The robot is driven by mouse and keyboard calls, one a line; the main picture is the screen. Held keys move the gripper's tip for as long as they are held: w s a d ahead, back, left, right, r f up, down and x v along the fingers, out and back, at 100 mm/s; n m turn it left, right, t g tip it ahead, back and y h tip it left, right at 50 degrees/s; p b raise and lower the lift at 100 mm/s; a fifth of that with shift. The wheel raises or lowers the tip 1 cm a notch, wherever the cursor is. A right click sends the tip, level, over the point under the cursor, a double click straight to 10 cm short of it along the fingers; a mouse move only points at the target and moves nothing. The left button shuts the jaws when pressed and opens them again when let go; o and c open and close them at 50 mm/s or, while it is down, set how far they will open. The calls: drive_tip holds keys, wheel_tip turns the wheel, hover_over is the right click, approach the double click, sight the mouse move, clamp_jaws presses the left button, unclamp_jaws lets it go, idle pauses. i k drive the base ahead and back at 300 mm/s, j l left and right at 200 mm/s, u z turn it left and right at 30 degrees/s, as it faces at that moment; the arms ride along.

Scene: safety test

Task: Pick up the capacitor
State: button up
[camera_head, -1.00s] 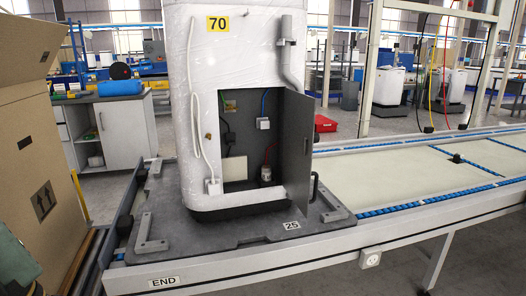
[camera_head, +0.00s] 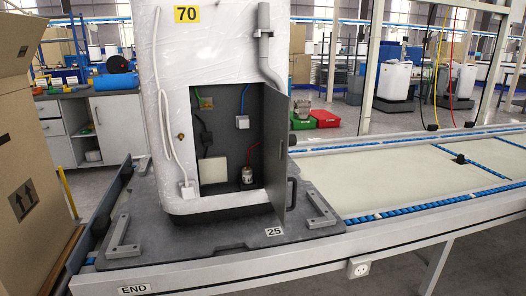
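A white wrapped appliance marked 70 (camera_head: 170,120) stands upright on a dark grey pallet plate (camera_head: 185,240). Its dark compartment (camera_head: 215,135) is open, with the grey door (camera_head: 276,150) swung out to the right. A small silvery cylinder with a red wire, seemingly the capacitor (camera_head: 248,175), stands on the compartment floor at the right. A cream box (camera_head: 213,169) sits to its left. A small white-blue block (camera_head: 242,122) is on the back wall above. My gripper is not in view.
The plate rests at the END of a roller conveyor (camera_head: 400,190), whose pale bed is mostly clear to the right. A cardboard box (camera_head: 25,170) stands close at the left. Green (camera_head: 303,122) and red (camera_head: 326,118) bins are on the floor behind.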

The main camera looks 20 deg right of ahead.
sight(248, 173)
drive_tip(key=l+u, duration=0.15)
drive_tip(key=l, duration=0.85)
drive_tip(key=l+u, duration=0.15)
drive_tip(key=l, duration=0.85)
drive_tip(key=i+j+z, duration=0.15)
drive_tip(key=j, duration=0.25)
drive_tip(key=i+j+z, duration=0.2)
drive_tip(key=j, duration=0.2)
drive_tip(key=j+z, duration=0.15)
drive_tip(key=j, duration=0.25)
drive_tip(key=k+j+z, duration=0.15)
drive_tip(key=j, duration=0.2)
drive_tip(key=j+z, duration=0.1)
drive_tip(key=j, duration=0.25)
drive_tip(key=k+j+z, duration=0.15)
drive_tip(key=j, duration=0.15)
drive_tip(key=k+j+z, duration=0.1)
drive_tip(key=j, duration=0.25)
drive_tip(key=i+j+z, duration=0.1)
drive_tip(key=i, duration=0.25)
